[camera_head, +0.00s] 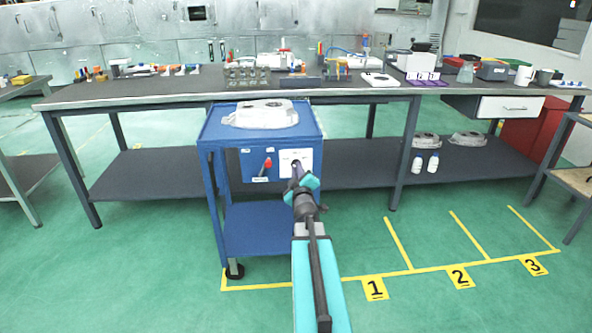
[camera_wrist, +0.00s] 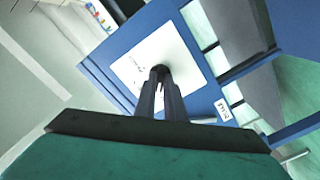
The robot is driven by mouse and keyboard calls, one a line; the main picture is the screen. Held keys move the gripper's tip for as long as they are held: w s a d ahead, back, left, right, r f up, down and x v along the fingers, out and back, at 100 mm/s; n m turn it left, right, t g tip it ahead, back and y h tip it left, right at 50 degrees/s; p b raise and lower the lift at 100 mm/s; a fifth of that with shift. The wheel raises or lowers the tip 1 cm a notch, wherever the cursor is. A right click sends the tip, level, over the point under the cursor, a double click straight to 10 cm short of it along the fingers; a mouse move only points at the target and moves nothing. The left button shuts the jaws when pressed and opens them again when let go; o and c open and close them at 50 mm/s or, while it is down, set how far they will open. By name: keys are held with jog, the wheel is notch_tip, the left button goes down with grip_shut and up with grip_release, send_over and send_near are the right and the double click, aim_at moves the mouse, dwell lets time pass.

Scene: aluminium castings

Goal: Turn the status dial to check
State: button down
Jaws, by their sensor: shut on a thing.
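The status dial (camera_wrist: 159,69) is a small dark knob on a white plate (camera_wrist: 188,62) on the front panel of the blue cart (camera_head: 209,131). The plate also shows in the head view (camera_head: 303,155), partly behind my gripper. My gripper (camera_wrist: 160,76) reaches the plate, its two fingers close together and shut on the dial. In the head view my gripper (camera_head: 297,168) covers most of the dial. The plate's markings are too small to read, so I cannot tell where the dial points.
A red-handled lever (camera_head: 267,163) sits left of the plate on the same panel. A grey casting (camera_head: 262,115) lies on the cart top. A long dark workbench (camera_head: 160,90) stands behind the cart. Green floor with yellow numbered bays (camera_head: 459,277) is clear at the right.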

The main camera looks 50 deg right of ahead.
jog(key=shift+w+f+m+p, duration=0.1)
jog(key=shift+m+p, duration=2)
jog(key=shift+m, duration=2.5)
jog(key=c, duration=1.8)
grip_release()
jog(key=shift+f, duration=0.1)
jog(key=shift+c, duration=0.2)
jog(key=shift+a, duration=0.1)
jog(key=p+v, duration=1.3)
jog(key=p, duration=0.2)
jog(key=shift+s+a+p, duration=0.15)
jog(key=shift+s+p, duration=0.1)
jog(key=shift+p, duration=0.1)
